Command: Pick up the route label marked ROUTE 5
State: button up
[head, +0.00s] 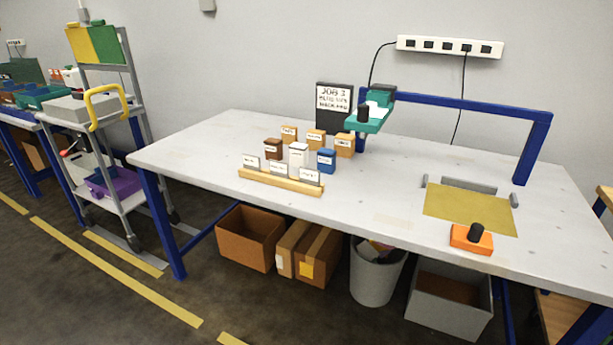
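Several small white cards stand in a wooden rack (281,182) near the table's front left edge. They are a left card (251,161), a middle card (279,166) and a right card (309,177). Their print is too small to read, so I cannot tell which is marked ROUTE 5. Behind the rack stand several small labelled blocks, among them a brown one (273,149), a white one (298,155), a blue one (326,161) and tan ones (316,139). Their labels are also unreadable. My gripper is not in view.
A black job sign (334,104) stands at the back beside a teal carriage (369,117) on a blue gantry (460,102). A yellow mat (468,209) and an orange block with a black knob (472,239) lie at right. The table's left end is clear. Boxes and a bin (376,272) stand underneath.

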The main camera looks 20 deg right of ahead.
aim_at(278, 169)
jog(key=i+j+u, duration=0.1)
jog(key=i, duration=0.45)
jog(key=i+j, duration=0.25)
jog(key=i, duration=0.3)
jog(key=i+j+u, duration=0.15)
jog(key=i, duration=0.35)
